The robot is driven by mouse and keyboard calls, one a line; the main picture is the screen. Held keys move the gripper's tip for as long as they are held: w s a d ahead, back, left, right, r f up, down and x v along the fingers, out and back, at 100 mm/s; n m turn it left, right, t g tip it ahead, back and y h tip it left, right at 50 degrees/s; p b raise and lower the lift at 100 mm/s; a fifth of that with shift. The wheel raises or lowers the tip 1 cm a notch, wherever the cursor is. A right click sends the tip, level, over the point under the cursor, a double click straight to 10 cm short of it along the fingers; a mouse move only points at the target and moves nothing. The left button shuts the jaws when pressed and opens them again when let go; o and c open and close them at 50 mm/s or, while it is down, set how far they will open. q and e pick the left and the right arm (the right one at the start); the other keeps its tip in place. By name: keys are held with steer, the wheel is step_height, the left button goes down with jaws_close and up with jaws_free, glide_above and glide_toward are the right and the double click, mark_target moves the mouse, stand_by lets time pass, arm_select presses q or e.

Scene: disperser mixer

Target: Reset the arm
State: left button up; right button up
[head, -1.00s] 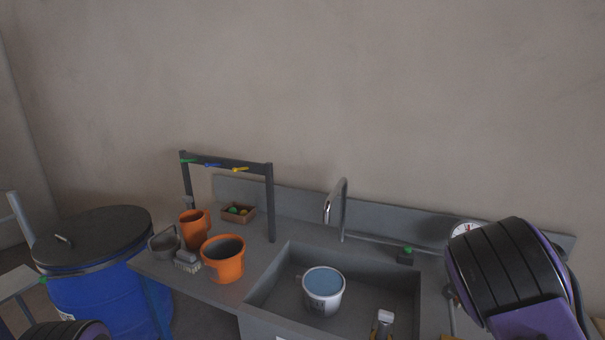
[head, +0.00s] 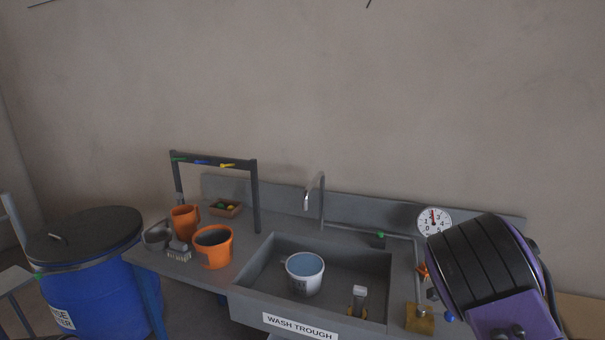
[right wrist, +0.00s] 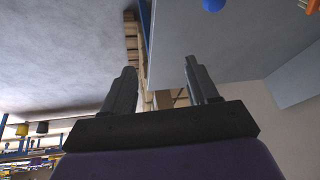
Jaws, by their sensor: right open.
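My right arm (head: 490,275) is raised at the right of the head view, over the right end of the wash trough counter. Its gripper does not show there. In the right wrist view my right gripper (right wrist: 163,90) is open, with its two dark fingers apart and nothing between them. My left gripper is not in view.
The wash trough (head: 255,280) holds a white bucket (head: 304,285) of bluish liquid. Orange buckets (head: 214,250) and a brush (head: 179,251) stand left of it. A faucet (head: 321,200) and dial (head: 434,221) are behind. A blue drum (head: 100,300) stands far left.

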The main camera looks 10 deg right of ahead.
steer(key=s+a+f+n+t+h+b, duration=0.1)
steer(key=s+a+f+n+t, duration=0.2)
steer(key=f+n, duration=0.3)
steer(key=s+a+f+n+t+b, duration=0.1)
steer(key=s+a+f+n+t, duration=0.2)
steer(key=f, duration=0.6)
steer(key=s+a+f+n+g+y+b, duration=0.1)
steer(key=s+a+f, duration=0.3)
steer(key=s, duration=0.3)
steer(key=s+a+f+n+g+b, duration=0.1)
steer(key=s+a+f+n, duration=0.1)
steer(key=s+a+f, duration=0.2)
steer(key=s+a+f+n+y+b, duration=0.1)
steer(key=s+a+f+n, duration=0.1)
steer(key=s+a+f, duration=0.2)
steer(key=s+a, duration=0.3)
steer(key=s, duration=0.4)
steer(key=shift+s+a+f+g+y, duration=0.2)
steer(key=shift+s+a+g+y, duration=0.1)
steer(key=shift+s+g, duration=0.1)
steer(key=shift+w, duration=0.1)
